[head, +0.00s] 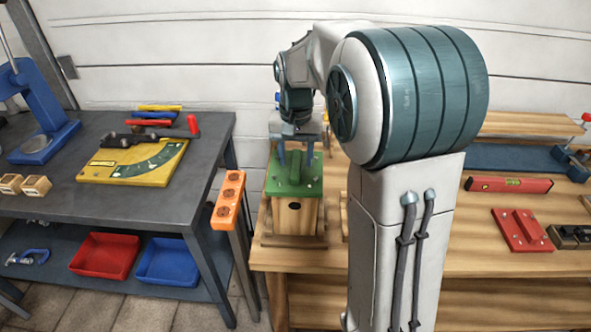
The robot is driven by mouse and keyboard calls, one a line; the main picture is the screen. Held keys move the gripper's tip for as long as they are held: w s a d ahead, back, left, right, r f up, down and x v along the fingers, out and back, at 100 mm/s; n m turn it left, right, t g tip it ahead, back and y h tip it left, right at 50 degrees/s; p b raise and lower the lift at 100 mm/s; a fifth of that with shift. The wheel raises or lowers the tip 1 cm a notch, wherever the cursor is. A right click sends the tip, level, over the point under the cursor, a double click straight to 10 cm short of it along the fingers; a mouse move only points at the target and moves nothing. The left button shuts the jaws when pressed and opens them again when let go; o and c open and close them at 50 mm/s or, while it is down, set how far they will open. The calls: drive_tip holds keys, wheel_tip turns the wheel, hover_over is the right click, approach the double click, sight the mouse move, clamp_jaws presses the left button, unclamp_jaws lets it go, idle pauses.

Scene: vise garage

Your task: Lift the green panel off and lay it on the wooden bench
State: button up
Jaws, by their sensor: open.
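The green panel (280,184) lies on top of a small wooden box (306,217) with a dark round hole in its front. It has a raised green grip and small light dots like screw heads. The box stands at the left end of the wooden bench (478,250). My gripper (296,156) points down over the panel, with its two blue fingers apart on either side of the raised grip. I cannot tell whether the fingers touch it. My arm hides the middle of the bench.
On the bench's right side are a red spirit level (508,185), a red panel with a grip (522,231) and a blue vise-like tool (515,158). An orange holder (229,200) is beside the bench's left edge. A grey table (100,208) stands at left. Bare wood shows at right front.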

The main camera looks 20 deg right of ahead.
drive_tip(key=shift+f, duration=0.65)
clamp_jaws()
